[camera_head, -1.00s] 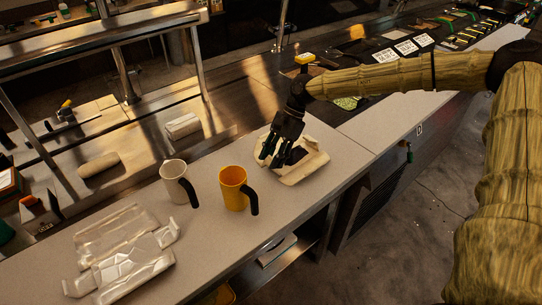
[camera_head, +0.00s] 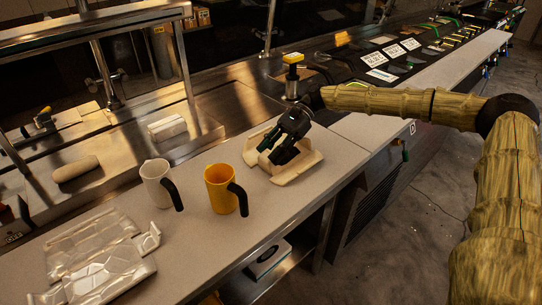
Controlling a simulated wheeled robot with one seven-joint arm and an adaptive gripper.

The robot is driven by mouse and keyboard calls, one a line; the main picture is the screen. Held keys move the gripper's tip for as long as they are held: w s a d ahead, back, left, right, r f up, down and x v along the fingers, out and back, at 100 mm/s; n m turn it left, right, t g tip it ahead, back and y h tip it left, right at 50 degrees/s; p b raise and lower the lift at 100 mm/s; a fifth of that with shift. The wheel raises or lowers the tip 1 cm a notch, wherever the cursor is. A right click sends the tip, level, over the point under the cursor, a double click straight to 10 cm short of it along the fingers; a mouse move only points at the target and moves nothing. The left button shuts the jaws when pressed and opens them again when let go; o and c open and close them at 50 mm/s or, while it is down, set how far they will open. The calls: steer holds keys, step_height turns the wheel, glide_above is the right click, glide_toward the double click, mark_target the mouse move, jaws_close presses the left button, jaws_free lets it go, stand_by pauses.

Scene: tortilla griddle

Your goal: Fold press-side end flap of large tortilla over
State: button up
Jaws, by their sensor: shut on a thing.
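The large tortilla (camera_head: 298,172) is a pale, partly folded sheet on the grey counter, right of the mugs. Its near edge is turned up, and another raised piece shows at its left. My gripper (camera_head: 272,154) comes down over its middle from the upper right. The black fingers are closed on the tortilla. The fingers hide part of the sheet, so I cannot tell exactly which flap is between them.
A yellow mug (camera_head: 222,190) and a white mug (camera_head: 157,184) stand left of the tortilla. Crumpled clear packaging (camera_head: 95,255) lies at the front left. A yellow-topped metal device (camera_head: 292,78) stands behind. The counter to the right (camera_head: 365,130) is clear.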

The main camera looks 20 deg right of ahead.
stand_by(0.3)
steer(key=o, duration=1.1)
steer(key=v, duration=1.2)
steer(key=shift+d+f, duration=0.2)
steer(key=shift+c, duration=0.3)
